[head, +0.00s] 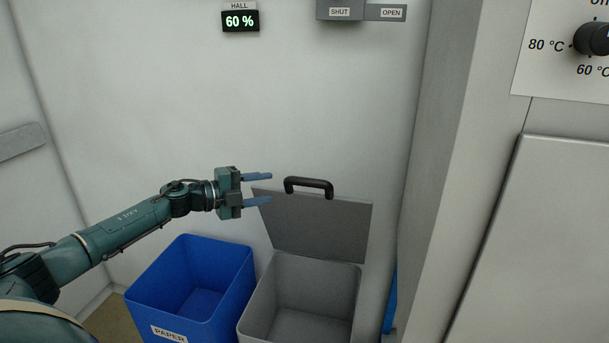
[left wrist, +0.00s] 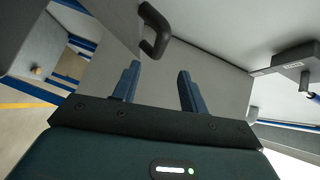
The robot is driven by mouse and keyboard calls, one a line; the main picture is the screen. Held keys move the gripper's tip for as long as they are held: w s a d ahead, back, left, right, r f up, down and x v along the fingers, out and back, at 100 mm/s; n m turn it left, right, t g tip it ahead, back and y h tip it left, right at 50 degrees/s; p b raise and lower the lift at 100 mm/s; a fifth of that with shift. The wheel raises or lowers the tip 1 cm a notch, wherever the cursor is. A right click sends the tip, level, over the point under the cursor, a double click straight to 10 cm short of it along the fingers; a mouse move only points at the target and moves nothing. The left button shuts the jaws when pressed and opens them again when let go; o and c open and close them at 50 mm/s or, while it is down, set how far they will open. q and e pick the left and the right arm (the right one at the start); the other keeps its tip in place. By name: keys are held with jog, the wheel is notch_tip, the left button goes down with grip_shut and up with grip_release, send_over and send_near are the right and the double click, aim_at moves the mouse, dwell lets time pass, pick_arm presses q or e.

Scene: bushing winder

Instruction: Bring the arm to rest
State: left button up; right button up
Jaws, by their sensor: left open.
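My left arm (head: 125,222) reaches in from the left in the head view. My left gripper (head: 258,188) is open and empty, its two blue fingers pointing right. In the picture it lies just left of the black handle (head: 309,186) on the raised lid (head: 318,228) of a grey bin (head: 300,300). In the left wrist view the fingers of the left gripper (left wrist: 156,88) stand apart with nothing between them, and the black handle (left wrist: 154,32) shows beyond them. I cannot tell how far the fingers are from the lid. My right gripper is not in view.
A blue bin (head: 190,280) labelled PAPER stands open left of the grey bin. A wall display (head: 240,21) reads 60 %. A SHUT/OPEN fixture (head: 360,11) is at the top. A panel with a dial (head: 592,38) is at the right. Bare wall (head: 250,100) lies above the gripper.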

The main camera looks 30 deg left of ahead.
pick_arm(q)
jog(key=shift+d+f, duration=0.1)
jog(key=s+d+f+n, duration=0.4)
jog(key=d+f, duration=0.3)
jog(key=d, duration=0.1)
jog(key=s+d+f+n, duration=0.3)
jog(key=d+f, duration=0.4)
jog(key=d, duration=0.2)
jog(key=s+d+f+n+g+y, duration=0.1)
jog(key=s+d+f+n, duration=0.2)
jog(key=s, duration=0.4)
jog(key=s+d+f+n+g+y+p, duration=0.1)
jog(key=s+d+f+n, duration=0.3)
jog(key=s, duration=0.4)
jog(key=s+d+f+n+g+y+p, duration=0.1)
jog(key=s+d+f+n+y, duration=0.2)
jog(key=s, duration=0.4)
jog(key=d+n, duration=0.1)
jog(key=n, duration=0.1)
jog(key=shift+s+f+n, duration=0.2)
jog(key=shift+s+n, duration=0.05)
jog(key=shift+n, duration=0.15)
